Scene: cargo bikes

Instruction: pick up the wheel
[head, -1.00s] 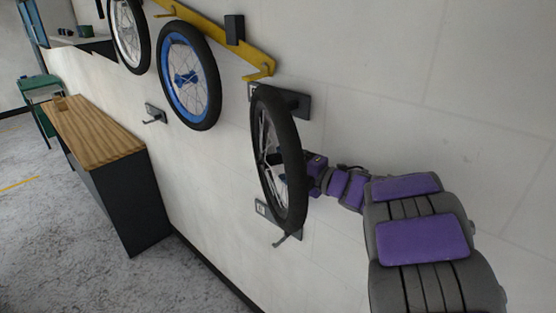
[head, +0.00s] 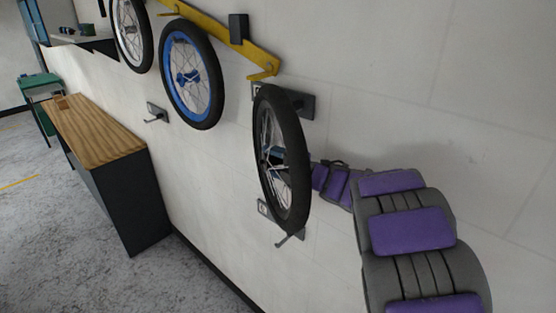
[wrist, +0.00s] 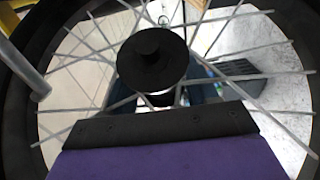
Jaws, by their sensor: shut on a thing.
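The wheel (head: 293,200) with a black tyre and thin spokes stands upright by the wall, beside a dark wall bracket (head: 301,104) near its top. In the wrist view its black hub (wrist: 152,60) and spokes fill the picture, with the tyre curving around the edges. My gripper (wrist: 155,120) is at the hub, its dark jaw edge across the spokes. It is shut on the wheel, and its fingertips are mostly hidden. In the head view the wheel hides my gripper, and my purple and grey arm reaches it from the right.
A blue-rimmed wheel (head: 191,75) and a white-rimmed wheel (head: 131,32) hang by a yellow rail (head: 228,42) to the left. A lower wall hook (head: 285,232) is just under the held wheel. A wood-topped cabinet (head: 95,133) stands at left, with open floor before it.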

